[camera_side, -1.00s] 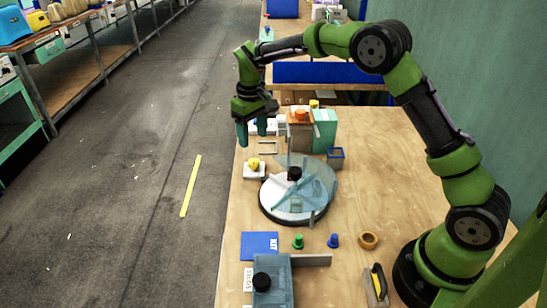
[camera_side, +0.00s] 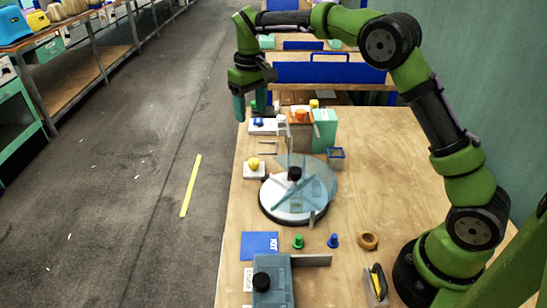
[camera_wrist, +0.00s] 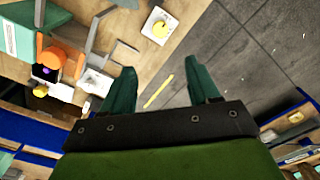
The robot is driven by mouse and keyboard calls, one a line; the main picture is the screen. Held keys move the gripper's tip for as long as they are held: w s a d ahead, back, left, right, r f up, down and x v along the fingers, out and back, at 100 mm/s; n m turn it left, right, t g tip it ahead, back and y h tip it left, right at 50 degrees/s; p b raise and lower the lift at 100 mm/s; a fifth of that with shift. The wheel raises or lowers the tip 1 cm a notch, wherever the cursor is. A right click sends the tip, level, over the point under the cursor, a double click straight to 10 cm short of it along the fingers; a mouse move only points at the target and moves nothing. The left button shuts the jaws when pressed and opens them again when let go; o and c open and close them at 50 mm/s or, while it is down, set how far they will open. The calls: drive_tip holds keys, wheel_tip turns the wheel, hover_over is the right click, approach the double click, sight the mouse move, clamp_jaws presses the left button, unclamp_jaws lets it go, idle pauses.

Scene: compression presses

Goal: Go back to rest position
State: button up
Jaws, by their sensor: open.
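My gripper (camera_side: 254,105) hangs in the air over the far left edge of the wooden table (camera_side: 390,175) in the side view, fingers pointing down. In the wrist view the two dark green fingers of my gripper (camera_wrist: 163,88) are spread apart with nothing between them. The arm is bent in a high arch over the table's right side. The gripper touches nothing that I can see.
Below and around the gripper are a white unit with a blue button (camera_side: 262,124), an orange-topped press (camera_side: 299,117) and a yellow button box (camera_side: 254,167). A round turntable (camera_side: 290,210) stands mid-table. The table's right side is mostly clear.

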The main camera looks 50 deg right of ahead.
drive_tip(key=s+a+r+m+t+y, duration=0.1)
drive_tip(key=s+r+m+t, duration=0.1)
drive_tip(key=s, duration=1.2)
drive_tip(key=s+a+r+m+t+y, duration=0.1)
drive_tip(key=s+r+t, duration=0.3)
drive_tip(key=s, duration=1.1)
drive_tip(key=shift+m+t, duration=0.4)
drive_tip(key=shift+t, duration=0.1)
drive_tip(key=shift+o, duration=0.2)
